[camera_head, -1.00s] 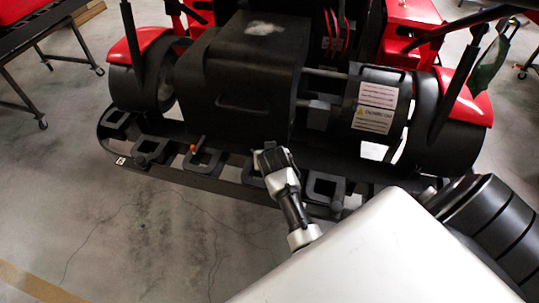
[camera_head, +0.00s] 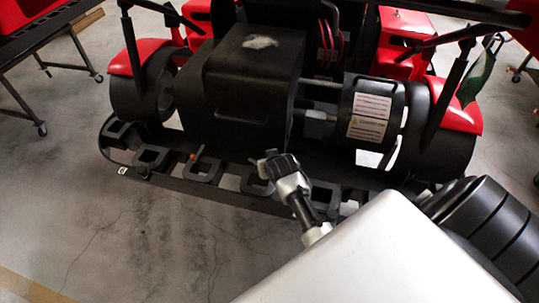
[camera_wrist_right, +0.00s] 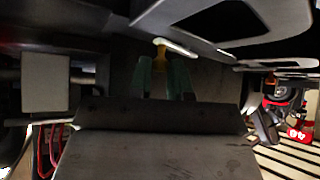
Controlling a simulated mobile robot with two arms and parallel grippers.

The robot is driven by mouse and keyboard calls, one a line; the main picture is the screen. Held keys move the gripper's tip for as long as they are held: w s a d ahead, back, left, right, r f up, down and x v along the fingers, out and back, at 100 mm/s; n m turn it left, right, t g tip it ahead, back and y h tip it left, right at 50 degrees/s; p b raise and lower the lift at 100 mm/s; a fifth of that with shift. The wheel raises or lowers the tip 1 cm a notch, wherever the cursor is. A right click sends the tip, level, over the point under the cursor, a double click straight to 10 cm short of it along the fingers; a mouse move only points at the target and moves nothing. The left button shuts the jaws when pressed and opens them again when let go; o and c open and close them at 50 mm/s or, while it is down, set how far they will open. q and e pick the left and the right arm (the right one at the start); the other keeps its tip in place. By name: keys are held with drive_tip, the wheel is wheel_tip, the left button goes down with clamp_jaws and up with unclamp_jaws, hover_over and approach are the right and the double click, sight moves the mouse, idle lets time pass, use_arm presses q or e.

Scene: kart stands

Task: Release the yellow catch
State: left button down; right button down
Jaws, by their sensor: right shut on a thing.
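The yellow catch (camera_wrist_right: 176,47) shows in the right wrist view as a small yellow piece under the edge of a grey frame. The two greenish fingers of my right gripper (camera_wrist_right: 162,68) reach up to it, and the gripper is shut on it. The exact contact is dark and hard to make out. In the head view my right gripper (camera_head: 277,167) is at the kart's front black rail, below the black box; the catch is hidden there. My left gripper is not in view.
The black slotted rail (camera_head: 230,197) runs along the kart's front, with a small orange-tipped part (camera_head: 193,157) to the left of my gripper. The black box (camera_head: 250,85) stands just behind. The concrete floor (camera_head: 120,230) in front is clear.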

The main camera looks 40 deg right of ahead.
drive_tip(key=c, duration=1.3)
unclamp_jaws()
drive_tip(key=shift+o, duration=1.1)
drive_tip(key=shift+w, duration=0.15)
drive_tip(key=v, duration=1)
drive_tip(key=shift+s+r+b, duration=0.25)
drive_tip(key=shift+s+b, duration=0.05)
drive_tip(key=shift+b, duration=0.15)
